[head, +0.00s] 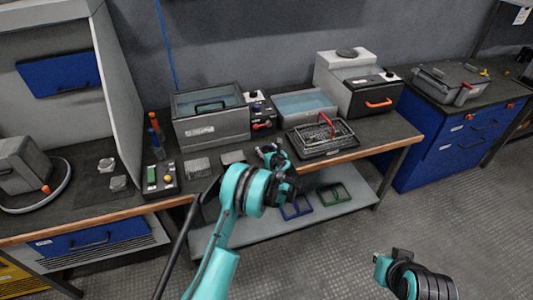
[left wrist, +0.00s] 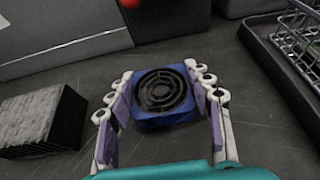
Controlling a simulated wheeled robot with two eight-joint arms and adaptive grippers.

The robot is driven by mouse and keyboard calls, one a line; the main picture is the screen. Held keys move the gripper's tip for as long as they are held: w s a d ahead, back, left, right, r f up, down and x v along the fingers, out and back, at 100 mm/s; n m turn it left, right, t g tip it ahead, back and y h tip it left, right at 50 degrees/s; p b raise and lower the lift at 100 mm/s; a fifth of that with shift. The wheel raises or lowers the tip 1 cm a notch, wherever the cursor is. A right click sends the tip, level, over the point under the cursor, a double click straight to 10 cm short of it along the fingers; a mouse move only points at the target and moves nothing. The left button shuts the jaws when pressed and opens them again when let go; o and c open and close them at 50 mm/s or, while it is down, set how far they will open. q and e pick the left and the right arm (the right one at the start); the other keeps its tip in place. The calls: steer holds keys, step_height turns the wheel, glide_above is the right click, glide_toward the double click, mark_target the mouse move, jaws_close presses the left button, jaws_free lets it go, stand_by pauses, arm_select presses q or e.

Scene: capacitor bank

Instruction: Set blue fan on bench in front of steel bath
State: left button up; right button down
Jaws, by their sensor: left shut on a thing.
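The blue fan (left wrist: 163,92), a small square block with a dark round grille, sits between the fingers of my left gripper (left wrist: 163,105). The gripper is shut on it. In the head view my left gripper (head: 270,152) is over the front part of the bench (head: 225,172), and it largely hides the fan. I cannot tell whether the fan touches the bench top. The steel bath (head: 212,128), a grey box with a clear lid, stands behind and left of the gripper. My right gripper (head: 392,262) is low at the right, away from the bench; its jaws are unclear.
A second open bath (head: 303,105) with bluish liquid stands right of the control unit (head: 262,115). A wire basket on a dark tray (head: 320,150) lies close right of my left gripper. A finned grey block (left wrist: 42,120) lies left of the fan.

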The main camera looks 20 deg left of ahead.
arm_select(q)
steer(key=shift+f, duration=0.15)
steer(key=o, duration=1.2)
steer(key=shift+c, duration=0.2)
